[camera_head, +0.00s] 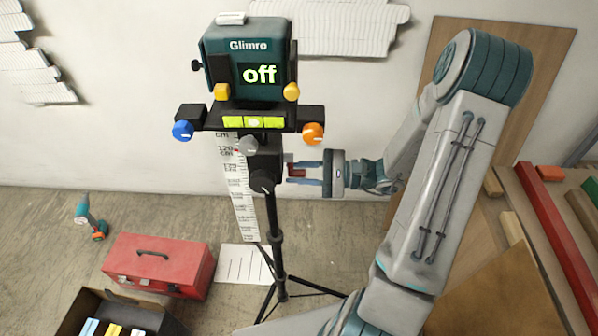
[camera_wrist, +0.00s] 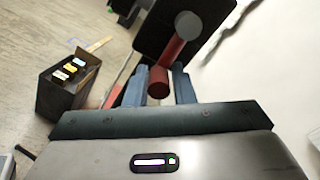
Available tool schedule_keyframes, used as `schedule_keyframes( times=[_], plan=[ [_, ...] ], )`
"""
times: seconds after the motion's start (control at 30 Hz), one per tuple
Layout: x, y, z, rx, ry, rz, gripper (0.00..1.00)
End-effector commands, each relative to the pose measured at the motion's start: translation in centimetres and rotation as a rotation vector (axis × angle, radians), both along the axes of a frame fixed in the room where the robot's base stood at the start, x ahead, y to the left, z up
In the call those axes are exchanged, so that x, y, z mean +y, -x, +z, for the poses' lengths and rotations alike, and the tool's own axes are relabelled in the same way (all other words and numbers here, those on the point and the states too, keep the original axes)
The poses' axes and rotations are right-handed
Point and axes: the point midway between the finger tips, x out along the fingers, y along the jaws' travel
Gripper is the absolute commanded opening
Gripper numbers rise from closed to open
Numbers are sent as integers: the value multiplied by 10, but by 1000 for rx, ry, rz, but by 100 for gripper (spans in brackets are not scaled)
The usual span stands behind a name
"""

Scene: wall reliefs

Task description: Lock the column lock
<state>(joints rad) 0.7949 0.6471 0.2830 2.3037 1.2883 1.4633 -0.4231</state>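A dark tripod column (camera_head: 268,205) stands in the middle of the head view, with a black clamp block (camera_head: 264,155) on it. A red lever (camera_head: 291,171) sticks out from the block's right side; in the wrist view the red lever (camera_wrist: 166,70) stands off a dark block (camera_wrist: 165,27) with a grey round knob. I cannot tell whether this lever is the column lock. My gripper (camera_head: 302,173) reaches in from the right, its two blue fingers on either side of the lever. In the wrist view my gripper (camera_wrist: 163,70) has the lever's end between its fingers. Contact on both sides is unclear.
A teal Glimro device (camera_head: 248,60) reading "off" tops the column, with blue (camera_head: 183,131) and orange (camera_head: 313,132) knobs below. A black knob (camera_head: 262,182) sits under the block. A red toolbox (camera_head: 158,265) and open box (camera_head: 115,315) stand on the floor left.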

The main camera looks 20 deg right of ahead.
Motion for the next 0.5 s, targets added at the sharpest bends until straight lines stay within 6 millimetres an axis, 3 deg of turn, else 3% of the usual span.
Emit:
schedule_keyframes(
  times=[0.5],
  plan=[
    [2, 6, 0, 93, -30, 4, 0]
  ],
)
